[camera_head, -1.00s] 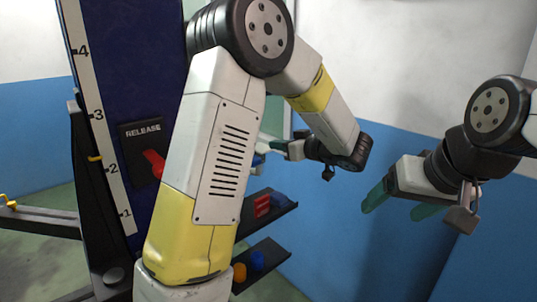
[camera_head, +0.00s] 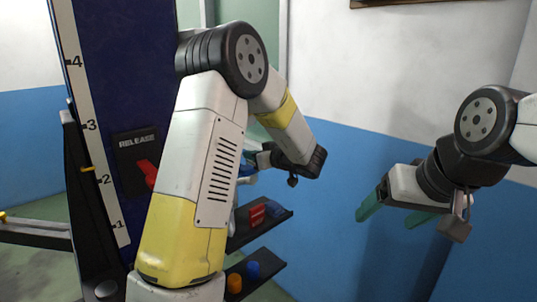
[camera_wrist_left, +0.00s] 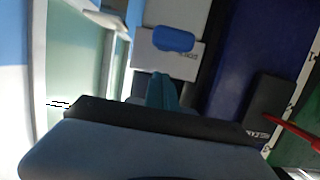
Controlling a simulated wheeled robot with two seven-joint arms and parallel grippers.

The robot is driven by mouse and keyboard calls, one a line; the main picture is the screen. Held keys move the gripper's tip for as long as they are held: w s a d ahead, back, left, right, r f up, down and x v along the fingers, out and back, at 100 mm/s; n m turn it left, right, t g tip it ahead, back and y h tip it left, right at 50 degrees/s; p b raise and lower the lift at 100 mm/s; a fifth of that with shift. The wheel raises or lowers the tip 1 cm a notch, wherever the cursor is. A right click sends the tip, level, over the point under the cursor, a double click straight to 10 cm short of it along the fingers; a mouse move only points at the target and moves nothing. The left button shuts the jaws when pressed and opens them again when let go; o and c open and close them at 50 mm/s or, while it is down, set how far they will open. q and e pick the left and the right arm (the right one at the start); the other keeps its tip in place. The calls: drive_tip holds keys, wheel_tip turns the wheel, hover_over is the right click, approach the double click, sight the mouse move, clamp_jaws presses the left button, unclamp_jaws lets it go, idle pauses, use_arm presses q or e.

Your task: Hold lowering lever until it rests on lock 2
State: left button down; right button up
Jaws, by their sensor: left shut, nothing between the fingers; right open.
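The red release lever (camera_head: 148,172) sits on a black plate marked RELEASE (camera_head: 137,148) on the blue lift column. My left arm partly covers it. It also shows in the left wrist view (camera_wrist_left: 293,131) at the right edge. My left gripper's fingers (camera_wrist_left: 162,92) are shut and empty, pointing at a white panel (camera_wrist_left: 150,55) with a blue knob (camera_wrist_left: 174,38); contact cannot be told. A yellow mark (camera_head: 87,169) is close to the 2 on the height scale (camera_head: 92,130). My right gripper (camera_head: 390,218) is open and empty.
A dark slanted bar (camera_head: 83,190) and a low lift arm (camera_head: 30,233) stand left of the column. Shelves with red and blue items (camera_head: 262,212) and orange and blue items (camera_head: 244,276) are behind my left arm. Space around my right gripper is clear.

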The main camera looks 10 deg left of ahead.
use_arm(q)
drive_tip(key=shift+d+f, duration=0.1)
drive_tip(key=shift+f, duration=1.4)
